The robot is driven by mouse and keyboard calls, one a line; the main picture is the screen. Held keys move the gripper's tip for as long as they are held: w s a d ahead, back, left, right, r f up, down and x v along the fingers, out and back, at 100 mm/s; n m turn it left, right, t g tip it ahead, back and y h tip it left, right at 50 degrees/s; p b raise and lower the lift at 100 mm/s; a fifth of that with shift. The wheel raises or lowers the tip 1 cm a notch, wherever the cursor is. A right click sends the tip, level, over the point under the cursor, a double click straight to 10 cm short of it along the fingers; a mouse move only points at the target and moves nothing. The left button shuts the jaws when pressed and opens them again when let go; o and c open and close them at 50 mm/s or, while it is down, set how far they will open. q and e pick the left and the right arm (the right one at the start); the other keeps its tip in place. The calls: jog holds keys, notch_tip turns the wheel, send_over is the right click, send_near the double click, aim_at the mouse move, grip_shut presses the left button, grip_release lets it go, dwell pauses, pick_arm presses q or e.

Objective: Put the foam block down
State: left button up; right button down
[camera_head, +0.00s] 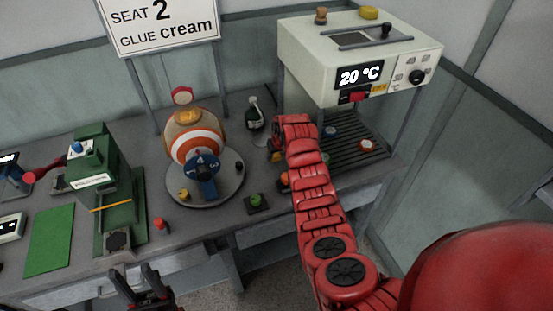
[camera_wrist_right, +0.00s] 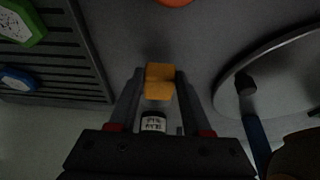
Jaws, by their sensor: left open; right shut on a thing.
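My right gripper (camera_wrist_right: 160,88) is shut on the orange-yellow foam block (camera_wrist_right: 160,76), which sits between its two fingertips in the right wrist view. In the head view the right arm reaches over the bench, and its gripper (camera_head: 276,150) is beside the oven's left side. There the block is mostly hidden by the gripper. Whether it touches the bench is not clear. My left gripper (camera_head: 134,286) is open and empty at the lower left, in front of the bench edge.
A dark bottle (camera_head: 254,113) stands behind the right gripper. A round turntable (camera_head: 232,184) with a striped ball (camera_head: 196,138) is to the left. The oven (camera_head: 320,82) with a dark slatted rack (camera_head: 352,153) is on the right. A green press (camera_head: 97,165) stands at left.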

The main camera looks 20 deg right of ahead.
aim_at(276, 161)
notch_tip(276, 161, down, 3)
jog(key=shift+r+p, duration=0.15)
jog(key=shift+p, duration=0.25)
jog(key=shift+f, duration=0.2)
jog(key=shift+f, duration=0.1)
jog(key=shift+f, duration=0.15)
jog(key=shift+c, duration=1.8)
grip_release()
